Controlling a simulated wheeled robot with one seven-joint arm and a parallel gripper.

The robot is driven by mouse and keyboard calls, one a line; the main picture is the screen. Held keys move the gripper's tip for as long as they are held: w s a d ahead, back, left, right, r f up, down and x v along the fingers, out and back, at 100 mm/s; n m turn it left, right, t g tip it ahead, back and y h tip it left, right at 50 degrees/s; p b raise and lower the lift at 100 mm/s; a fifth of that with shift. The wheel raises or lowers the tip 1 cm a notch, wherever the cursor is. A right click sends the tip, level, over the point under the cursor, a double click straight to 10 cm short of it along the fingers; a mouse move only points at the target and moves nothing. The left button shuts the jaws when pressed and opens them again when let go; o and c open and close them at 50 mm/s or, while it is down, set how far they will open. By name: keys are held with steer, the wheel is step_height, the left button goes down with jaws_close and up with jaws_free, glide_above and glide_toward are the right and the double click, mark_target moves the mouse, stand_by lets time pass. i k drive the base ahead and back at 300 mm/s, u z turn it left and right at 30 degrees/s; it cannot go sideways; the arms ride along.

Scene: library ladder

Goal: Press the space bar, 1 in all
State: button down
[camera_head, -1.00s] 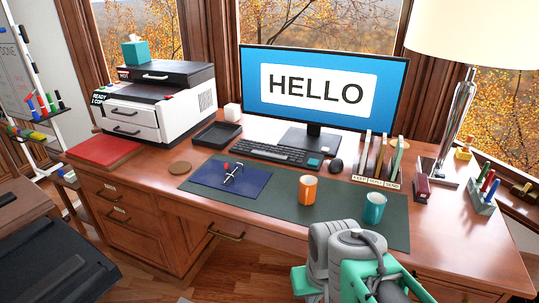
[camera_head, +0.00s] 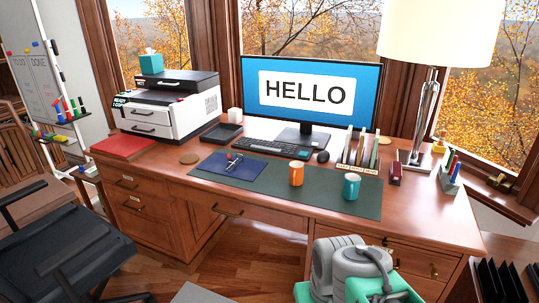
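A dark keyboard (camera_head: 267,146) lies on the wooden desk in front of the monitor (camera_head: 310,92), which reads HELLO in black on a white panel with a blue surround. The space bar is on the keyboard's near side, too small to make out singly. My arm (camera_head: 350,272) shows as grey and green links at the bottom right, in front of the desk and well short of the keyboard. My gripper's fingers are not in view.
A blue mat (camera_head: 222,171) with small items lies left. A black mouse (camera_head: 323,156) sits right of the keyboard. A black chair (camera_head: 60,255) stands front left.

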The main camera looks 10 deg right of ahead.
mark_target(271, 149)
steer(key=u, duration=0.3)
steer(key=i, duration=0.35)
steer(key=u, duration=0.7)
steer(key=i, duration=1.65)
steer(key=z, duration=0.65)
